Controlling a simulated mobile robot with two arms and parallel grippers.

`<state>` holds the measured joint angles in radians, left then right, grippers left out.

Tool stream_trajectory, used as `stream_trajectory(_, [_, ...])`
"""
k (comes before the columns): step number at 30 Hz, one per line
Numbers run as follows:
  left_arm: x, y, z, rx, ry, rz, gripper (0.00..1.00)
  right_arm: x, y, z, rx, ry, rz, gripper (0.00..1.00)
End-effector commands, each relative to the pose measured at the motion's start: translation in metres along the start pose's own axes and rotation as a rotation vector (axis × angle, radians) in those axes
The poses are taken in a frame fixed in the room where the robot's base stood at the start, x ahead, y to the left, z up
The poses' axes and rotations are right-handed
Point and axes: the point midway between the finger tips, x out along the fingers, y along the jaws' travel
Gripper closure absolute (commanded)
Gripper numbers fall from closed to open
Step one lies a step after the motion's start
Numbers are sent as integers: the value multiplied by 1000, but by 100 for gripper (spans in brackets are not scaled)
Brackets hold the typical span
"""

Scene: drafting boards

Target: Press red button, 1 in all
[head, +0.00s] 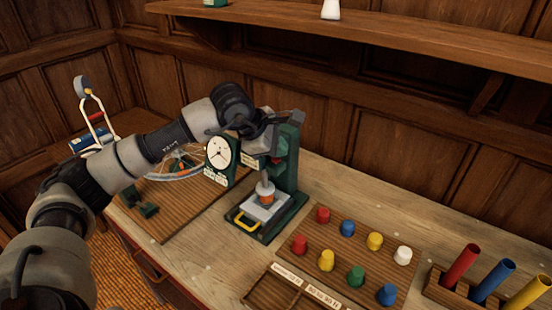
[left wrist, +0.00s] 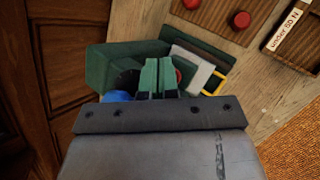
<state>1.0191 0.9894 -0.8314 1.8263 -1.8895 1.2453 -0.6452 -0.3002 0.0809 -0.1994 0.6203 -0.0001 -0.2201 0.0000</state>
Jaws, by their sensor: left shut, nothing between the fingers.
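A green test press (head: 284,182) stands on the bench, with a round dial at its left and an orange-red piece (head: 267,196) under its plunger. A small red part, which may be the red button (head: 275,160), shows on the press head just under my left gripper (head: 273,148). My left gripper is shut and empty at the press head; whether it touches the red part I cannot tell. In the left wrist view the shut fingers (left wrist: 159,76) lie over the press (left wrist: 115,67), and a bit of red shows beside them. My right gripper is not in view.
A wooden board with several coloured pegs (head: 347,228) lies right of the press, with labelled trays in front. A rack of coloured tubes (head: 461,264) stands at the far right. A wall shelf (head: 400,28) runs above the bench.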

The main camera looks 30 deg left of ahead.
Motion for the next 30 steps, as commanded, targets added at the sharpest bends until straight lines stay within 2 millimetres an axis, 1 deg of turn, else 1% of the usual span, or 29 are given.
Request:
stream_trajectory(13, [6, -4, -4, -1, 3, -6, 100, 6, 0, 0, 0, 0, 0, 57])
stream_trajectory(23, [4, -2, -2, -1, 2, -3, 100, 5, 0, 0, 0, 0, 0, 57])
stream_trajectory(30, [-5, 3, 2, 0, 2, -1, 100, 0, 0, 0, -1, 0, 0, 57])
